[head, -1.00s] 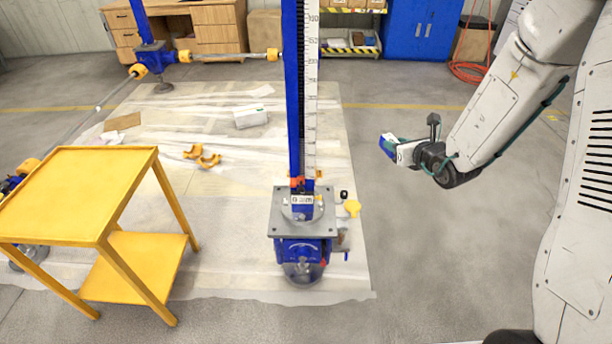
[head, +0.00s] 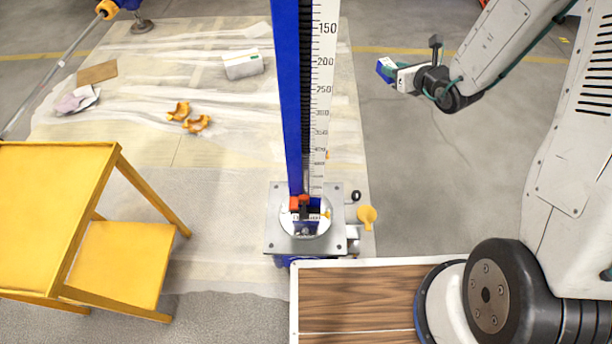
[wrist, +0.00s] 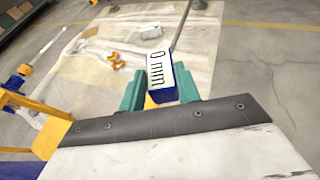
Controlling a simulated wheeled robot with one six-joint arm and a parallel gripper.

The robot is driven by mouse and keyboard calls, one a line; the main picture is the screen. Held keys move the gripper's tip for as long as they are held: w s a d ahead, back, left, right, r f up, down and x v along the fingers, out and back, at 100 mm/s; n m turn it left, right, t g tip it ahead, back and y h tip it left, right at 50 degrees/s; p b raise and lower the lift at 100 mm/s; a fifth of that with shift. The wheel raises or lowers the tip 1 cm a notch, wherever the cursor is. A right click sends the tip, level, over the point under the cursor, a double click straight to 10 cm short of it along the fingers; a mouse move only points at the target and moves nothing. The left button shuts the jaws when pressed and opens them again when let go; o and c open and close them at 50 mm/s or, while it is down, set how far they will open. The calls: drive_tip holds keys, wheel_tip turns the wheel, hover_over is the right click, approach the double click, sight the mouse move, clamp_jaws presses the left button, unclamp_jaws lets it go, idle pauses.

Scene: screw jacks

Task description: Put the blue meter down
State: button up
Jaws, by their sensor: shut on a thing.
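The blue meter (head: 386,69) is a small blue block with a white face, held in the air at the upper right of the head view. My gripper (head: 396,73) is shut on it. In the wrist view the meter (wrist: 161,76) sits between the two teal fingers of my gripper (wrist: 160,90), its white face reading "0 mm". The meter is well clear of the floor and touches nothing but my gripper, as far as I can see.
A yellow two-level table (head: 50,190) with a bare top stands at the left. A tall blue screw jack (head: 283,110) with a white scale (head: 322,75) stands between it and my gripper. Orange clamps (head: 196,124) and a white box (head: 243,64) lie on the floor sheet.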

drive_tip(key=s+a+f+n+g+y, duration=0.3)
drive_tip(key=a+f+n+g+y, duration=0.3)
drive_tip(key=a+f, duration=0.65)
drive_tip(key=s+a+f+n+g, duration=0.1)
drive_tip(key=s+f+n+g, duration=0.1)
drive_tip(key=f, duration=0.3)
drive_tip(key=s+a+f+n+g+y, duration=0.1)
drive_tip(key=s+a+f+n+g, duration=0.1)
drive_tip(key=s+f, duration=0.2)
drive_tip(key=s+a+f+n+g+y, duration=0.1)
drive_tip(key=s+a+f+n+g, duration=0.1)
drive_tip(key=f, duration=0.6)
drive_tip(key=shift+s+a+f+n, duration=0.15)
drive_tip(key=shift+s+a+n, duration=0.1)
drive_tip(key=shift+s+n, duration=0.3)
drive_tip(key=shift+f, duration=2.35)
drive_tip(key=shift+f, duration=0.1)
drive_tip(key=o, duration=1.2)
drive_tip(key=shift+c, duration=0.2)
